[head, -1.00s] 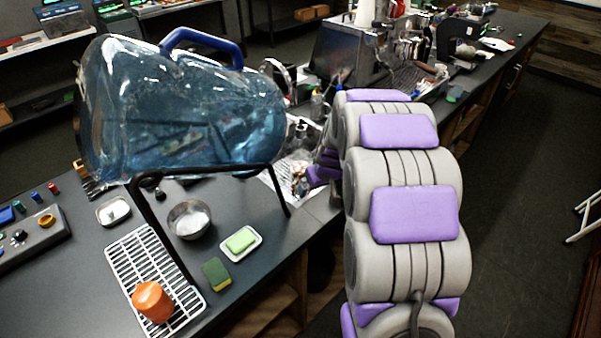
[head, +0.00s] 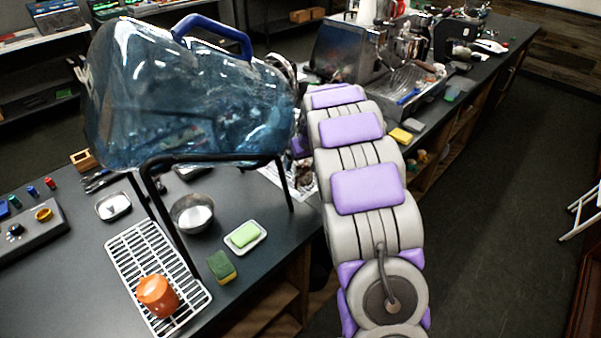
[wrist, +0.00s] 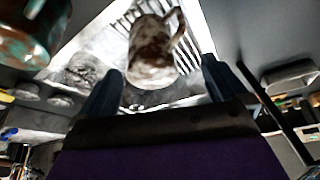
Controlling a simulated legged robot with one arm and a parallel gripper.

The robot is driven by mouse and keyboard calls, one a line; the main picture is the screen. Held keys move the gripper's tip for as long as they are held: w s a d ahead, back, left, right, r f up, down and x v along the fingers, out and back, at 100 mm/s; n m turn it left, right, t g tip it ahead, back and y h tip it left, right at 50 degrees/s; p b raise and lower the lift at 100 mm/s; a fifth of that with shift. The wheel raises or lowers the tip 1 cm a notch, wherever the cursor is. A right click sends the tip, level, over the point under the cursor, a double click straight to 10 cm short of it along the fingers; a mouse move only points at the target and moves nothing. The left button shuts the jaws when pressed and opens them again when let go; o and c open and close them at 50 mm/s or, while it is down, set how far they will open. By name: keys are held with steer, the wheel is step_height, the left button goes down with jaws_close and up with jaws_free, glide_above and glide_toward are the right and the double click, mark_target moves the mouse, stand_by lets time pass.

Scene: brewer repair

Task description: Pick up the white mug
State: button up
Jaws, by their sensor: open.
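A mug (wrist: 150,55), whitish with brown mottling or stains, shows in the wrist view with its handle toward the upper right. It sits on or above a pale surface with dark slots. My gripper (wrist: 161,70) is open, with one dark finger on either side of the mug's lower part in the picture. I cannot tell whether the fingers touch it. In the head view my arm covers my gripper's area, and I cannot make out this mug there.
A large blue water jug (head: 190,100) on a black stand is left of my arm. A metal bowl (head: 192,214), soap dish (head: 262,234) and sponge (head: 221,267) are nearby. A green-brown vessel (wrist: 28,35) is beside the mug.

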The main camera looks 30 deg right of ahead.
mark_target(304, 163)
steer(key=shift+w+r, duration=0.1)
steer(key=shift+w, duration=0.2)
steer(key=f, duration=0.1)
steer(key=w+d+f+b, duration=0.1)
steer(key=f, duration=0.1)
steer(key=w+d+f, duration=0.1)
steer(key=f, duration=0.1)
steer(key=shift+d, duration=0.1)
steer(key=shift+a+r, duration=0.1)
steer(key=shift+a, duration=0.75)
steer(key=shift+c, duration=0.7)
steer(key=c, duration=0.3)
steer(key=shift+s+d, duration=0.1)
steer(key=shift+d, duration=0.55)
steer(key=c, duration=0.5)
steer(key=shift+c, duration=0.5)
steer(key=shift+a, duration=0.4)
